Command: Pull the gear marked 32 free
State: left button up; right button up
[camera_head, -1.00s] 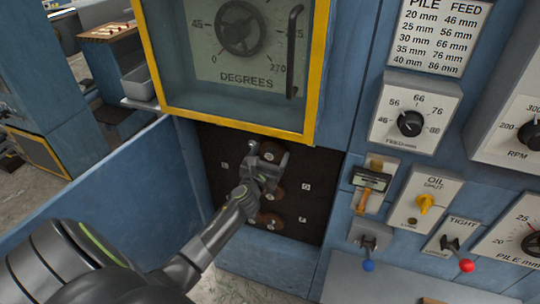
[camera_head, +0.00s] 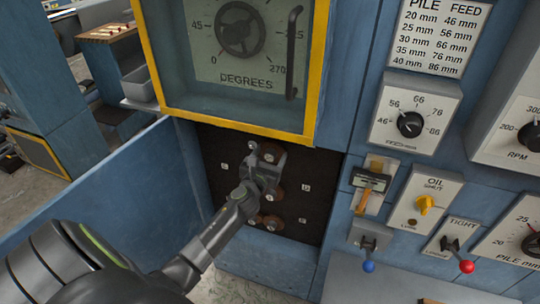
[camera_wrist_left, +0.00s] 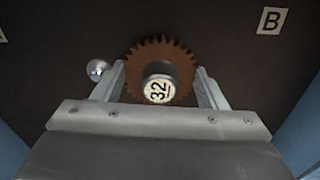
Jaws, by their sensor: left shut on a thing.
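The gear marked 32 (camera_wrist_left: 160,52) is a brown toothed wheel with a pale round hub face reading 32, in the left wrist view. My left gripper (camera_wrist_left: 162,82) is shut on it, with one finger at each side. In the head view my left gripper (camera_head: 264,166) is at the dark recessed panel (camera_head: 318,172) and hides part of the gears there. Other brown gears (camera_head: 272,222) show below it. I cannot tell from the picture whether the held gear still sits on its shaft. My right gripper is not in view.
A yellow-framed window (camera_head: 215,118) hangs just above the recess. A blue panel (camera_head: 135,180) stands out at its left. Levers with blue (camera_head: 369,266) and red (camera_head: 466,266) knobs are to the right. A bright round stud (camera_wrist_left: 97,70) is beside the left finger.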

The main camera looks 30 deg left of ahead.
pick_arm(q)
jog(key=shift+s, duration=0.2)
jog(key=shift+p+v, duration=0.3)
jog(key=shift+v, duration=0.65)
jog(key=shift+s+d, duration=0.1)
jog(key=shift+p+v, duration=0.4)
jog(key=shift+v, duration=2.05)
